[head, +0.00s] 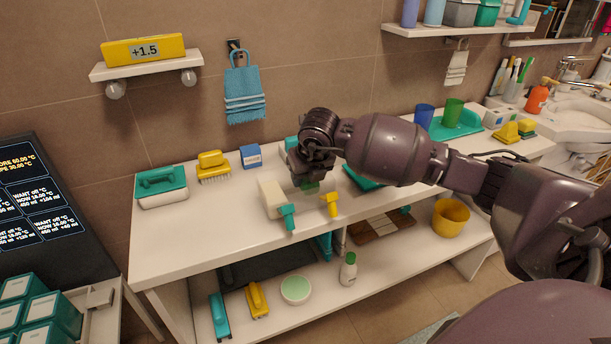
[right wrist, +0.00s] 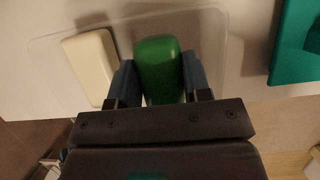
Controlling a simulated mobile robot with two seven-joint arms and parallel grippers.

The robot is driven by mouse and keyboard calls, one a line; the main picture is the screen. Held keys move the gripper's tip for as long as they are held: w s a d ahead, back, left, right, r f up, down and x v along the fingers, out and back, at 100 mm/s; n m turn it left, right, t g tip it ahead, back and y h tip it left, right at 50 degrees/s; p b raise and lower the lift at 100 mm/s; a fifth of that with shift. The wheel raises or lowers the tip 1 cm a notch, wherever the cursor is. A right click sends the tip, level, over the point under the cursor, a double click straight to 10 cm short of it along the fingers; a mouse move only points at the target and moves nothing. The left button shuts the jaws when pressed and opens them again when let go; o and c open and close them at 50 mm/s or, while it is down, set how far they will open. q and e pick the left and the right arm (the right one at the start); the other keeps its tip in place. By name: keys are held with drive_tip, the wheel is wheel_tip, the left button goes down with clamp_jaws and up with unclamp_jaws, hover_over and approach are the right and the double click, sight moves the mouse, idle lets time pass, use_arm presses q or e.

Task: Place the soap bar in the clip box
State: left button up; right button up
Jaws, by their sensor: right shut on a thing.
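My right gripper (head: 308,178) is low over the middle of the white counter. In the right wrist view, its two fingers (right wrist: 158,82) are shut on a green soap bar (right wrist: 158,62), one finger on each side. A little of the green bar (head: 310,187) shows below the gripper in the head view. A cream block (right wrist: 90,66) lies just left of the fingers. A clear, rounded outline (right wrist: 45,45) surrounds the block and bar; I cannot tell if the bar touches it. A white box with a teal lid (head: 162,184) stands at the counter's left end. My left gripper is out of view.
A yellow brush (head: 212,165) and a blue box (head: 250,156) stand at the back left. A teal-handled tool (head: 287,216) and a yellow tool (head: 330,203) are near the front edge. A teal item (right wrist: 295,45) lies right of the gripper. The front left counter is clear.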

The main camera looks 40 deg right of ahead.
drive_tip(key=shift+r, duration=0.1)
drive_tip(key=shift+f, duration=0.65)
drive_tip(key=o, duration=1.1)
drive_tip(key=shift+c, duration=0.2)
drive_tip(key=shift+r, duration=0.15)
drive_tip(key=shift+r, duration=0.3)
drive_tip(key=p+v, duration=0.2)
drive_tip(key=v, duration=1)
drive_tip(key=shift+r, duration=0.15)
drive_tip(key=shift+s, duration=0.1)
